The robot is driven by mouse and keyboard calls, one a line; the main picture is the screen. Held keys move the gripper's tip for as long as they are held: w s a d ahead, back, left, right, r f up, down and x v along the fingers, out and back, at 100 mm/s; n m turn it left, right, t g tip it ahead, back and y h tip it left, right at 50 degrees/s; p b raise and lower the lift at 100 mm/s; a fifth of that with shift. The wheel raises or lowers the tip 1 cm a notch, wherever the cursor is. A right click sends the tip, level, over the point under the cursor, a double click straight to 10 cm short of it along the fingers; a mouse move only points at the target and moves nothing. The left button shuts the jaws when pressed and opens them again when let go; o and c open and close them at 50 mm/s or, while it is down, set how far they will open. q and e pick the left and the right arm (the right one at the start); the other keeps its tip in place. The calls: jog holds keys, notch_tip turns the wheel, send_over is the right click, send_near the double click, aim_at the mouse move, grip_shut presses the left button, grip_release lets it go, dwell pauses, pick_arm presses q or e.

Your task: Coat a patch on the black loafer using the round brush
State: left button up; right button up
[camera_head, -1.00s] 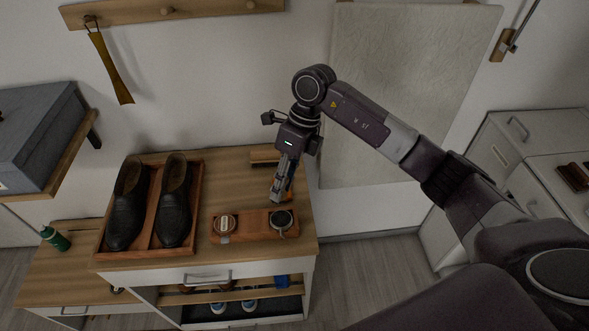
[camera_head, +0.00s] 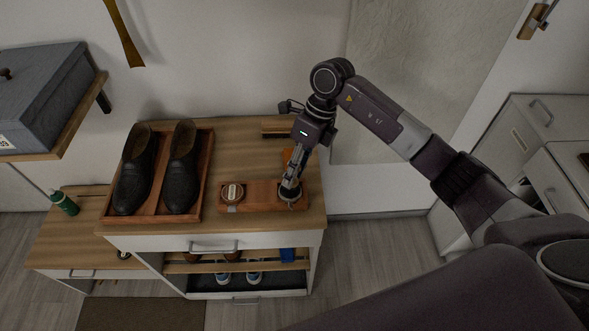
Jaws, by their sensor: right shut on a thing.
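Two black loafers stand side by side in a wooden tray (camera_head: 209,150) on the cabinet top, the left loafer (camera_head: 136,170) and the right loafer (camera_head: 182,168). My right gripper (camera_head: 290,187) points down over the open dark tin (camera_head: 289,199) at the right end of a wooden holder (camera_head: 259,195). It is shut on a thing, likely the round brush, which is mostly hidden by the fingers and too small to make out. Its lower end is at the tin; I cannot tell whether it touches. My left gripper is out of view.
A second round tin (camera_head: 232,191) with a pale label sits at the holder's left end. A wooden block-like brush (camera_head: 275,127) lies at the back. A green bottle (camera_head: 64,203) stands on the lower left cabinet. The shelf below holds shoes.

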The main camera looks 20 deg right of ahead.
pick_arm(q)
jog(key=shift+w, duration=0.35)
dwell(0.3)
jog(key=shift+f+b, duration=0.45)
jog(key=shift+b, duration=0.05)
pick_arm(e)
jog(key=shift+f, duration=0.55)
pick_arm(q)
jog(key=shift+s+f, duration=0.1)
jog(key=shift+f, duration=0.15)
pick_arm(e)
jog(key=shift+s+f, duration=0.1)
jog(key=shift+s, duration=0.05)
dwell(1.0)
